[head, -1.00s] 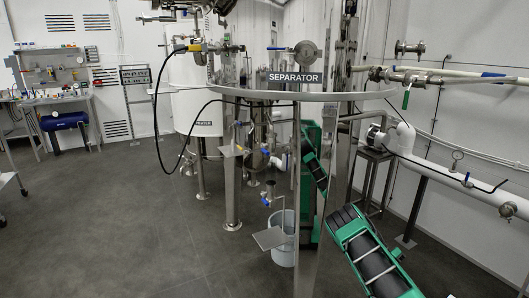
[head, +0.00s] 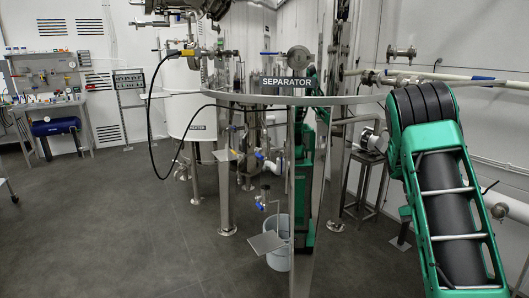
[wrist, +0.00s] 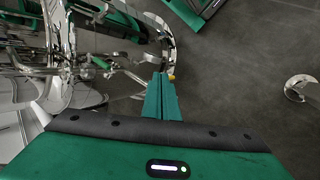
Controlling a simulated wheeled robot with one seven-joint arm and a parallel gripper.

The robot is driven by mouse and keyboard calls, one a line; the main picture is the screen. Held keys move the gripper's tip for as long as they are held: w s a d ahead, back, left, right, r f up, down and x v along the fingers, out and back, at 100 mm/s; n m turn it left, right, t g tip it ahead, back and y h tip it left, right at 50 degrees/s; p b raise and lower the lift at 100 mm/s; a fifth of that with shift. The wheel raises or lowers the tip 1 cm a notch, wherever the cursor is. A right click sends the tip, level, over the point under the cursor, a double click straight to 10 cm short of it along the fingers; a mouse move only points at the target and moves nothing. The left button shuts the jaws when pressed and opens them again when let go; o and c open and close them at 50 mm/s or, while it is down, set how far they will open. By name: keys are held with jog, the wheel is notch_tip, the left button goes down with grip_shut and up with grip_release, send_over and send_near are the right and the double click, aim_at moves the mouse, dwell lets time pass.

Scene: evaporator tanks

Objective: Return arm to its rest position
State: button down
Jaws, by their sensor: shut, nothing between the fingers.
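My gripper (wrist: 162,82) shows in the wrist view, its two green fingers together with nothing between them. It points toward shiny steel pipework and a curved steel rim, with grey floor to the right. In the head view my green and black arm rises large at the right. Another green part of it stands behind the steel posts near the centre. My gripper itself cannot be made out in the head view.
The separator stand (head: 350,99) with its steel ring and posts fills the centre. A white heater tank (head: 195,100) stands behind it and a grey bucket (head: 278,252) below. Pipes (head: 450,76) run along the right wall. The floor (head: 110,225) at left is clear.

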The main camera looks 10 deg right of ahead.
jog(key=s+a+r+n+t+y, duration=0.2)
jog(key=s+a+r+t, duration=0.2)
jog(key=s+a+r, duration=0.65)
jog(key=s+a+n+t, duration=0.1)
jog(key=s+a, duration=0.2)
jog(key=s, duration=0.4)
jog(key=s+a+r+n+t, duration=0.1)
jog(key=s+a+n+t, duration=0.1)
jog(key=s+a, duration=0.2)
jog(key=shift+s+a, duration=0.15)
jog(key=shift+s, duration=1.55)
